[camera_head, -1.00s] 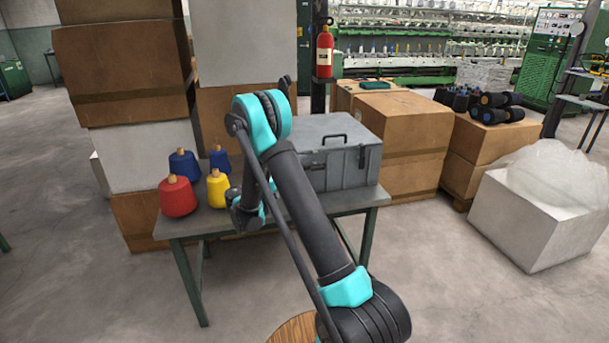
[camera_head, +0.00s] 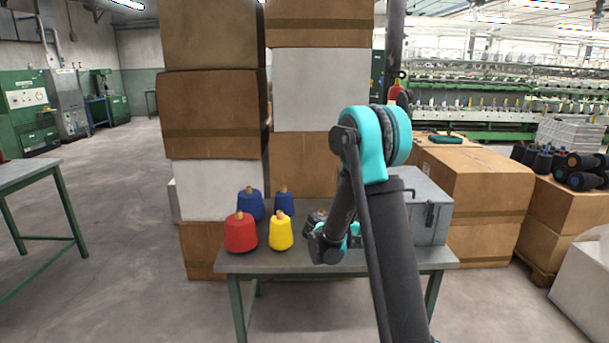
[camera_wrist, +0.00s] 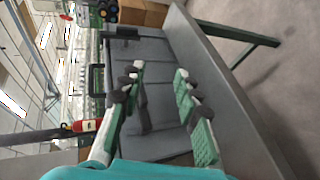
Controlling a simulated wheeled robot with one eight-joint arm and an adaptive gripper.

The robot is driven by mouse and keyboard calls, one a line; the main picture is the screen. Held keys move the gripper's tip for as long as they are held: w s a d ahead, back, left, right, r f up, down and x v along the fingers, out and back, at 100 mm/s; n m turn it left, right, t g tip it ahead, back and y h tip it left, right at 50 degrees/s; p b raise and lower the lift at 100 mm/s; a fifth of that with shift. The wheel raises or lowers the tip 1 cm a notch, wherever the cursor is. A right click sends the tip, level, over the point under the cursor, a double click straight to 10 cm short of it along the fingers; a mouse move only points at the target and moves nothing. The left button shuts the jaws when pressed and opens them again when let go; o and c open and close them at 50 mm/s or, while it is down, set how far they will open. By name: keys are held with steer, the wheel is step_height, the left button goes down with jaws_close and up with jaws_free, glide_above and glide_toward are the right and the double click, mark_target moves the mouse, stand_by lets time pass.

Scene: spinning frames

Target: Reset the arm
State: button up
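My arm rises from the bottom of the head view, bends at the teal elbow and reaches down over the table (camera_head: 285,267). Its wrist end is just left of the grey toolbox (camera_head: 432,215) in the picture. My gripper is mostly hidden behind my wrist there. In the wrist view my gripper (camera_wrist: 159,70) is open, its two green-padded fingers well apart with nothing between them. The grey toolbox (camera_wrist: 155,100) lies beyond the fingers in that view; I cannot tell the exact distance.
A red cone (camera_head: 240,233), a yellow cone (camera_head: 281,233) and two blue cones (camera_head: 250,204) stand on the table's left side. Stacked cartons (camera_head: 214,112) rise behind it. Another table (camera_head: 25,174) stands at far left, with open floor between.

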steer(key=s+a+f+m+y, duration=0.1)
steer(key=s+y, duration=0.3)
steer(key=s, duration=0.6)
steer(key=s+a+f+m+y, duration=0.1)
steer(key=s+a+f+y, duration=0.1)
steer(key=s, duration=0.8)
steer(key=s+a+f+m+g+y, duration=0.1)
steer(key=s+a+m+y, duration=0.1)
steer(key=s+y, duration=0.4)
steer(key=s+a, duration=0.1)
steer(key=s, duration=0.4)
steer(key=shift+a+f+y, duration=0.3)
steer(key=shift+a+y, duration=0.1)
